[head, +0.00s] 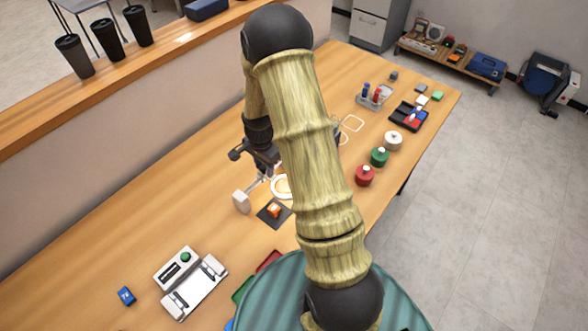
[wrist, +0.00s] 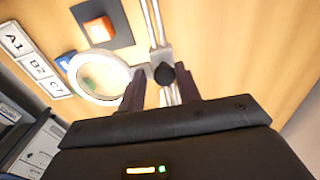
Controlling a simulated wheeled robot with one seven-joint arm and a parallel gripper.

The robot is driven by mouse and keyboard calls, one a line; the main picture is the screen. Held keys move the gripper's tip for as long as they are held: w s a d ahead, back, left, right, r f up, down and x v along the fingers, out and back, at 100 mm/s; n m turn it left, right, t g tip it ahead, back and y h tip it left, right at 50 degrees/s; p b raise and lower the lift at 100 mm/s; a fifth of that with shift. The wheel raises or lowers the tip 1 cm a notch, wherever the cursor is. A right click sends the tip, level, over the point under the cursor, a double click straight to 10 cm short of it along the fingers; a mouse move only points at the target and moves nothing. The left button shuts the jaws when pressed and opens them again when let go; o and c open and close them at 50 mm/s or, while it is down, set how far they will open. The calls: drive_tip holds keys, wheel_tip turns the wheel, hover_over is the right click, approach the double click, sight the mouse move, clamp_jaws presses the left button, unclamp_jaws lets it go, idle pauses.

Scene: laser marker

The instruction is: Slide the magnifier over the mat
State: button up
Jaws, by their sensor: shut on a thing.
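The magnifier (head: 283,187) is a white ring with a clear lens on a short arm; it also shows in the wrist view (wrist: 72,79). Its carriage (wrist: 140,71) has a dark knob and sits on a pale twin-rod rail (wrist: 153,22). A white end block (head: 241,202) stands at the near end of the rail. The dark square mat (head: 263,216) lies close beside the ring and carries an orange block (head: 274,209). The ring is beside the mat, not above it. My gripper (wrist: 163,88) is shut on the magnifier's carriage; in the head view my arm partly hides it.
Red (head: 365,176), green and white round-topped items stand at right. A black tray (head: 408,116) lies farther back. The table left of the rail is clear.

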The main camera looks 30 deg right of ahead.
sight(253, 188)
drive_tip(key=s+a+f, duration=0.1)
drive_tip(key=s+a, duration=0.1)
drive_tip(key=a, duration=0.3)
drive_tip(key=shift+s+f, duration=0.3)
drive_tip(key=o, duration=0.6)
drive_tip(key=shift+w+a+f, duration=0.1)
drive_tip(key=shift+r, duration=0.4)
drive_tip(key=r+p, duration=0.1)
drive_tip(key=r, duration=0.1)
drive_tip(key=r+p, duration=0.1)
drive_tip(key=p, duration=0.1)
drive_tip(key=shift+w+r, duration=0.35)
drive_tip(key=shift+w, duration=0.05)
drive_tip(key=shift+w+r+p, duration=0.15)
drive_tip(key=shift+r+p, duration=0.95)
drive_tip(key=shift+r, duration=0.35)
